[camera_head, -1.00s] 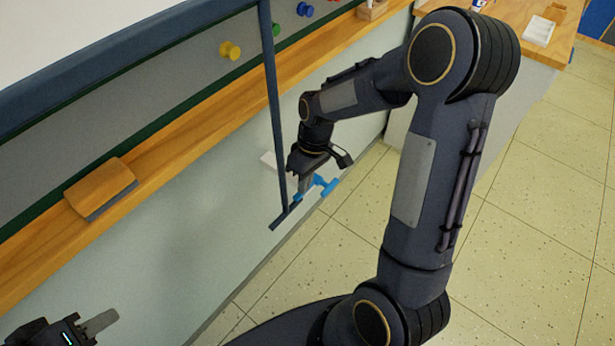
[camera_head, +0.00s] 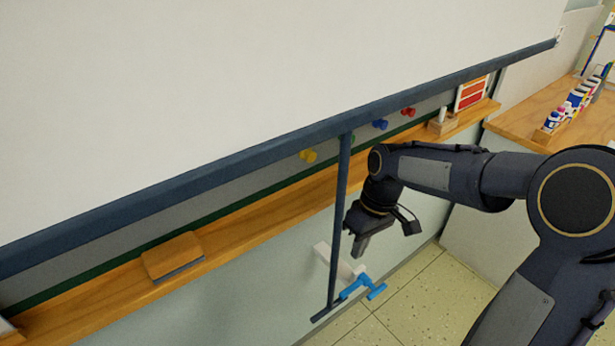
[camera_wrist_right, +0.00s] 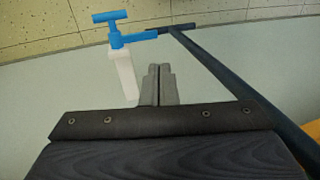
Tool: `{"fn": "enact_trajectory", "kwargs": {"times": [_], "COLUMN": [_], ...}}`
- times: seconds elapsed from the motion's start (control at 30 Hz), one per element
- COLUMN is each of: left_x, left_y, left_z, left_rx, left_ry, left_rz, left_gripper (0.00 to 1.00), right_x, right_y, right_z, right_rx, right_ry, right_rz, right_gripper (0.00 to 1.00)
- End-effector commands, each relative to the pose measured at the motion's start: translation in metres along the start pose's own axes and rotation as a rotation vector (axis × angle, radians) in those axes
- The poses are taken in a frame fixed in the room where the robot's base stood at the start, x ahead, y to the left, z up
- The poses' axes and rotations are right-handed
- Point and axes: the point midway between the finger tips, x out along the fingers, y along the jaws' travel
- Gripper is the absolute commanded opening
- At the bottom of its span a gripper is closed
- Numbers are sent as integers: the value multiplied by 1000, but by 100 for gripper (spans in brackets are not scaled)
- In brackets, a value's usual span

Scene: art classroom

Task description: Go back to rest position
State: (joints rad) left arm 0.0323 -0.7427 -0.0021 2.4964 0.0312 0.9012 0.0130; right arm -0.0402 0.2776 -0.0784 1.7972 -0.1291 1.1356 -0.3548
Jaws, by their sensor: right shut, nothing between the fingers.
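My right gripper (camera_head: 362,246) shows right of centre in the head view, with its two fingers pressed together and nothing between them. It also shows in the right wrist view (camera_wrist_right: 160,82). Just below it in the head view is a bright blue T-shaped piece (camera_head: 361,287) with a white body (camera_head: 345,264). In the right wrist view the blue piece (camera_wrist_right: 117,30) and white body (camera_wrist_right: 124,76) are left of the fingertips, apart from them. A dark blue rod (camera_head: 338,225) hangs from the screen's lower bar beside the gripper. My left gripper is out of view.
A white screen (camera_head: 250,90) with a dark blue lower bar (camera_head: 240,150) fills the upper left. A wooden ledge (camera_head: 250,225) below holds an eraser (camera_head: 172,255). A wooden counter (camera_head: 535,112) with several bottles is at right.

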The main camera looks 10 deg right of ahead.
Motion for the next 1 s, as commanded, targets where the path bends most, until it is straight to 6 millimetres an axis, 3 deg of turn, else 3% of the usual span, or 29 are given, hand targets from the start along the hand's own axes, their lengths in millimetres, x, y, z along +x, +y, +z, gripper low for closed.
{"fn": "enact_trajectory", "kwargs": {"times": [0.13, 0.27, 0.4, 0.53, 0.73, 1.0], "left_x": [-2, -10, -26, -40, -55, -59], "left_y": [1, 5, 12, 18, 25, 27], "left_z": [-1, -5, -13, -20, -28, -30], "left_rx": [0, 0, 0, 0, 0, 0], "left_ry": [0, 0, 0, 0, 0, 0], "left_rz": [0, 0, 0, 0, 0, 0], "left_gripper": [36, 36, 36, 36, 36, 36], "right_x": [-6, -31, -71, -96, -106, -101], "right_y": [-2, -13, -38, -66, -98, -111], "right_z": [3, 21, 59, 98, 140, 155], "right_rx": [8, 56, 158, 266, 397, 460], "right_ry": [12, 75, 204, 340, 504, 579], "right_rz": [0, -2, -8, -21, -42, -55], "right_gripper": [0, 0, 0, 0, 0, 0]}}
